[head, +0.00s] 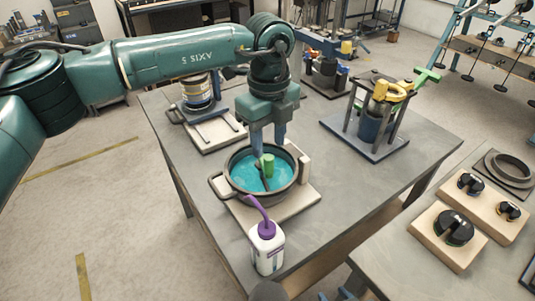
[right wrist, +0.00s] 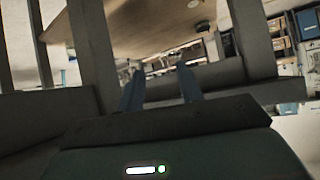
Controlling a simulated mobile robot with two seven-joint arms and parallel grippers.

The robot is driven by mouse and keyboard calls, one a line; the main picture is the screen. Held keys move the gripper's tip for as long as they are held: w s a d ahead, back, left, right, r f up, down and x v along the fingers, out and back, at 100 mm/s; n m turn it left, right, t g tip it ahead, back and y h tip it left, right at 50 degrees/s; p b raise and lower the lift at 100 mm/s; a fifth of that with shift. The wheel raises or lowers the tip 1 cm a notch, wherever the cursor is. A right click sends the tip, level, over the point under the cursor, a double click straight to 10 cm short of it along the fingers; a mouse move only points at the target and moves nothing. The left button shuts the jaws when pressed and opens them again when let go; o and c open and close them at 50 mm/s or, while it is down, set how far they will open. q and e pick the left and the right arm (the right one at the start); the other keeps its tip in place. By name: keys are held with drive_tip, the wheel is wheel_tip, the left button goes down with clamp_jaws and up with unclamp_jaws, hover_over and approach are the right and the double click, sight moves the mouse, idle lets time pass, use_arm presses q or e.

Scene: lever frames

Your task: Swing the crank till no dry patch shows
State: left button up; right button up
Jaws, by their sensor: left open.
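A round dark pot (head: 234,160) with side handles stands on a pale board (head: 300,205) on the grey table, with teal contents (head: 245,178) inside. A short green upright grip (head: 267,165) on a dark crank arm stands in the pot. My left gripper (head: 269,152) points down over the pot, open, its blue fingertips at the top of the green grip. Whether they touch it I cannot tell. Part of the teal surface is hidden by the crank and fingers. My right gripper (right wrist: 160,85) is open and empty in the right wrist view, below a table, away from the pot.
A white bottle (head: 267,250) with a purple spout stands close in front of the pot. A stand with yellow and green handles (head: 385,105) is at the right, and a tin (head: 197,90) on a board is behind left. Another table (head: 400,255) holds black knobs on wooden blocks.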

sight(269, 157)
use_arm(q)
wheel_tip(269, 157, down, 6)
drive_tip(key=shift+r+p, duration=0.15)
drive_tip(key=shift+p, duration=0.3)
drive_tip(key=shift+c, duration=0.3)
clamp_jaws()
